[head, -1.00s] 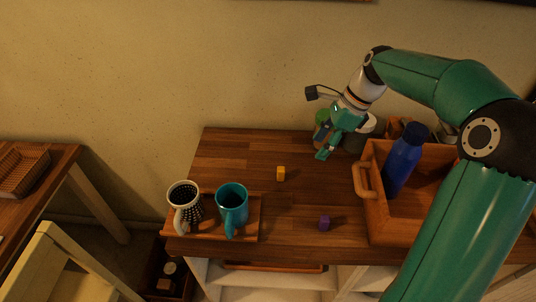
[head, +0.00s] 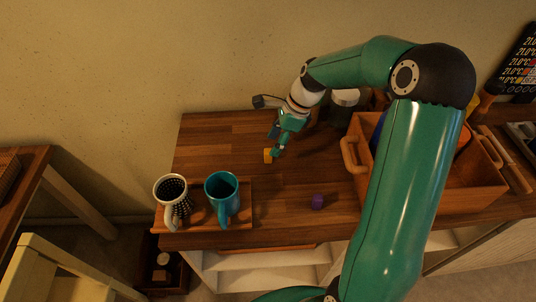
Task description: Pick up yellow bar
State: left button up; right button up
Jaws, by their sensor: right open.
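The yellow bar (head: 268,155) is a small block standing on the wooden table top (head: 215,150), left of centre. My right gripper (head: 276,148) is open, with its fingertips just above and beside the bar on its right side. Whether the fingers touch the bar cannot be told from this view. My left gripper is not in view.
A purple block (head: 317,202) lies nearer the front edge. A tray (head: 243,222) at the front left holds a dotted mug (head: 172,190) and a teal mug (head: 222,190). A wooden crate (head: 459,203) stands on the right, and a jar (head: 343,104) behind.

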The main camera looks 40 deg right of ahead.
aim_at(268, 150)
jog(key=shift+w+d+p+x, duration=0.15)
jog(key=shift+p+x, duration=0.2)
jog(key=shift+x, duration=1.05)
jog(key=shift+w+d+p+x, duration=0.1)
jog(key=shift+p+x, duration=0.2)
jog(key=shift+x, duration=1.1)
grip_shut()
jog(key=shift+r, duration=0.1)
